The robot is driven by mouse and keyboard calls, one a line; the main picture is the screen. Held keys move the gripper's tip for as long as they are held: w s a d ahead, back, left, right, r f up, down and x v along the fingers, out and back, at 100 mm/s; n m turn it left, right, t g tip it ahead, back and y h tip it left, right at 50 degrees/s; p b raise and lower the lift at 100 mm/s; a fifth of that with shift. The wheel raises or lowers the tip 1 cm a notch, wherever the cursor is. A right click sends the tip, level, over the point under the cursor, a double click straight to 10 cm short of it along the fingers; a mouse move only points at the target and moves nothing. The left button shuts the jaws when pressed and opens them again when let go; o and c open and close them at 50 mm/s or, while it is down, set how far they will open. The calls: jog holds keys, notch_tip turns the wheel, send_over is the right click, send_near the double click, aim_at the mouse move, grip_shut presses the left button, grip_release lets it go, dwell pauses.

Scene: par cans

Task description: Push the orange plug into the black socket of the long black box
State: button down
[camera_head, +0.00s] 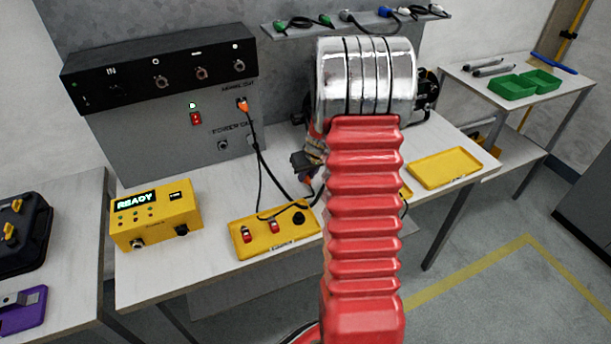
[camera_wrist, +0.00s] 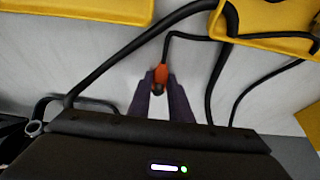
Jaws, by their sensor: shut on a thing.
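My gripper (camera_wrist: 161,82) is shut on an orange plug (camera_wrist: 161,71), with one dark finger on each side of it. A black cable leaves the far side of the plug, and its dark round end faces back towards my wrist. In the head view my gripper (camera_head: 303,163) shows over the table, left of my arm and partly hidden by it. The long black box (camera_head: 160,72) sits atop the grey panel at the upper left, well apart from my gripper. Its dark socket (camera_head: 117,91) is below the letters IN; its inside cannot be made out.
Another orange plug (camera_head: 243,106) sits in the grey panel (camera_head: 160,133). A yellow box (camera_head: 156,215) reading READY and a yellow tray (camera_head: 262,250) with small parts stand on the table. Black cables loop around my gripper. A shelf (camera_head: 335,25) with connectors hangs behind.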

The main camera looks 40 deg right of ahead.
aim_at(307, 177)
jog(key=shift+r, duration=2.5)
jog(key=shift+a, duration=0.15)
